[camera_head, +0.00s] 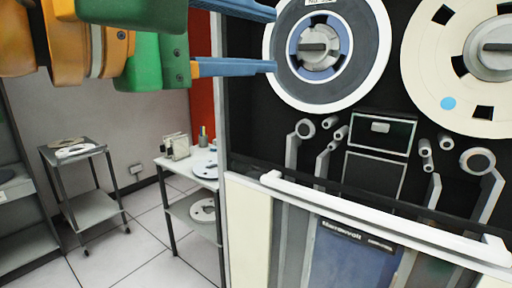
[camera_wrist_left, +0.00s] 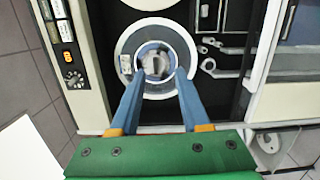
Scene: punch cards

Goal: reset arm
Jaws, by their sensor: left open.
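My left gripper (camera_head: 274,40) comes in from the upper left in the head view, with a green body and two blue fingers. The fingers are apart and nothing is between them. They point toward the left tape reel (camera_head: 345,80), a dark reel with a white rim and a blue hub on the black face of the tape machine. In the left wrist view the gripper (camera_wrist_left: 157,88) frames the hub of that reel (camera_wrist_left: 148,92). I cannot tell whether the fingertips touch the reel. My right gripper is in neither view.
A cream reel (camera_head: 450,75) is mounted at the right. A white rail (camera_head: 380,220) runs along the machine's front. A white table (camera_head: 192,165) with cards and a reel stands left of the machine. A metal cart (camera_head: 95,205) stands farther left. Tiled floor (camera_head: 140,240) lies open between them.

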